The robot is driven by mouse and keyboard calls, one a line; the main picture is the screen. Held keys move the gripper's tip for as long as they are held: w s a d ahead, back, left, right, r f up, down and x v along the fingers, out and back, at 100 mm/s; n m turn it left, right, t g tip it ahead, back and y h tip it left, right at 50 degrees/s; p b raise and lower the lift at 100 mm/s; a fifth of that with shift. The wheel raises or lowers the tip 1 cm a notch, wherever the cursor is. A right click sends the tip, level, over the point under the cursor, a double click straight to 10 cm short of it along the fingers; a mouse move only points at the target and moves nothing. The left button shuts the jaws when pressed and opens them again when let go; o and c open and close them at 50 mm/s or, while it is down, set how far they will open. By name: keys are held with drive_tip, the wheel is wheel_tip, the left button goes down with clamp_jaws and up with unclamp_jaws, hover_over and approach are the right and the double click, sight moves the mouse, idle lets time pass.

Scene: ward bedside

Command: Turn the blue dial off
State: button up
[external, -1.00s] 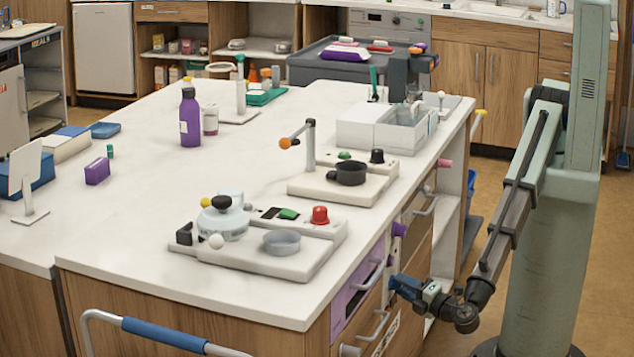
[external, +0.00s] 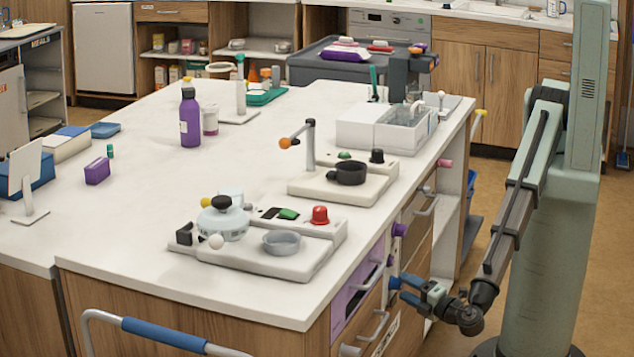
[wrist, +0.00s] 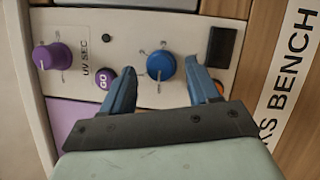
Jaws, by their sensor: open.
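The blue dial (wrist: 162,66) is a round knob on the pale control panel, seen in the wrist view. A small printed scale is around it; its setting is too small to read. My gripper (wrist: 160,78) is open, with one blue finger to the left of the dial and the other to its right. The dial shows between the fingertips, and I cannot tell whether they touch it. In the external view my gripper (external: 409,288) is at the side of the counter, by the panel, where the fingers partly hide the dial's area.
A purple dial (wrist: 46,57) and a purple GO button (wrist: 105,78) are left of the blue dial. A black rectangle (wrist: 221,46) is to its right, and an orange part shows behind the right finger. Drawer handles (external: 376,325) stick out near my gripper.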

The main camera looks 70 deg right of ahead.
drive_tip(key=v, duration=1.2)
drive_tip(key=shift+s, duration=0.15)
